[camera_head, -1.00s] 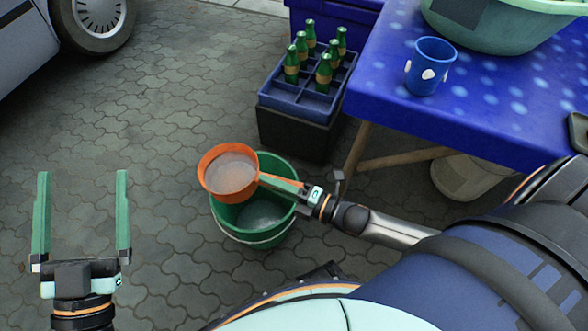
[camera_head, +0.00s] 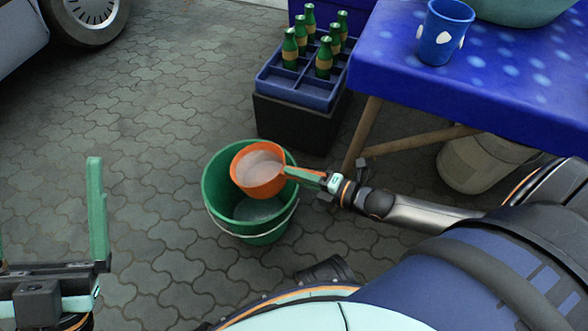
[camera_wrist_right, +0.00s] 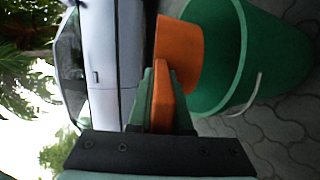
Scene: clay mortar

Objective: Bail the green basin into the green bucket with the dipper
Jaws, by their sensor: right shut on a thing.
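The orange dipper (camera_head: 262,185) is over the mouth of the green bucket (camera_head: 216,190), with pale greyish contents in its cup. Its cup and handle also show in the right wrist view (camera_wrist_right: 181,50), beside the bucket wall (camera_wrist_right: 275,60). My right gripper (camera_head: 298,175) is shut on the dipper's handle. A pale patch, apparently liquid, shows low inside the bucket. The green basin (camera_head: 525,10) stands on the table at the top right, mostly cut off, so its contents are hidden. My left gripper (camera_head: 48,210) is open and empty at the lower left, partly out of frame.
A blue table (camera_head: 480,105) bears a blue mug (camera_head: 443,35). A crate (camera_head: 285,85) of green bottles stands on a dark box behind the bucket. A pale pail (camera_head: 468,165) is under the table. A car is at the top left. The paving left of the bucket is clear.

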